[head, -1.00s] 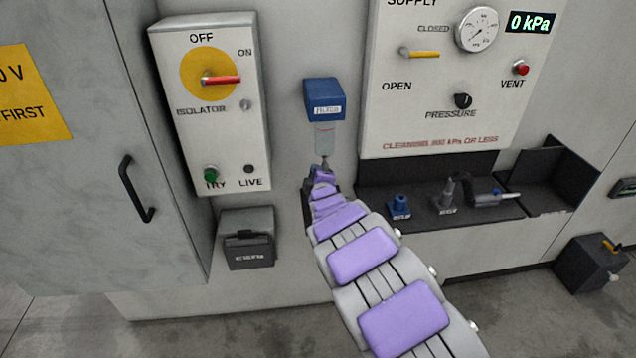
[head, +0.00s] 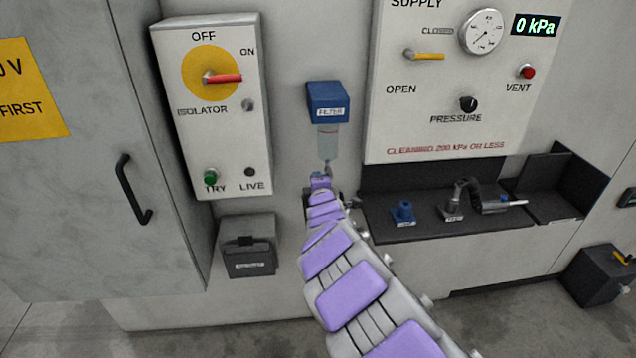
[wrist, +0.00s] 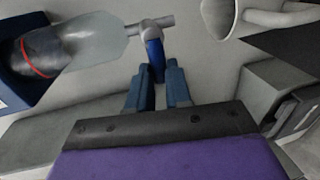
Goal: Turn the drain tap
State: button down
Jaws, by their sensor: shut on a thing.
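The filter (head: 328,98) has a blue head, with a translucent bowl (head: 328,142) below it, on the wall. The drain tap (head: 326,166) hangs under the bowl and is small in the head view. In the wrist view the bowl (wrist: 92,42) lies sideways at the left, and the tap's grey body (wrist: 150,27) carries a blue lever (wrist: 154,55). My gripper (wrist: 158,72) has its two blue fingertips around the lever's end, shut on it. In the head view my gripper (head: 321,180) is just under the bowl, largely hidden by my arm.
The isolator box (head: 212,110) is left of the filter, and the supply panel (head: 450,85) is to the right; its display reads 0 kPa. A dark shelf (head: 425,228) with fittings stands right of my arm. A grey box (head: 248,246) is low on the left.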

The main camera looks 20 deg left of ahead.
jog(key=c, duration=1.4)
grip_release()
jog(key=shift+s+a+f, duration=0.15)
jog(key=shift+f, duration=0.15)
jog(key=o, duration=0.3)
jog(key=shift+a, duration=0.2)
jog(key=shift+o, duration=0.2)
jog(key=shift+r, duration=0.1)
jog(key=shift+d, duration=0.15)
jog(key=p+v, duration=0.4)
jog(key=v, duration=1.3)
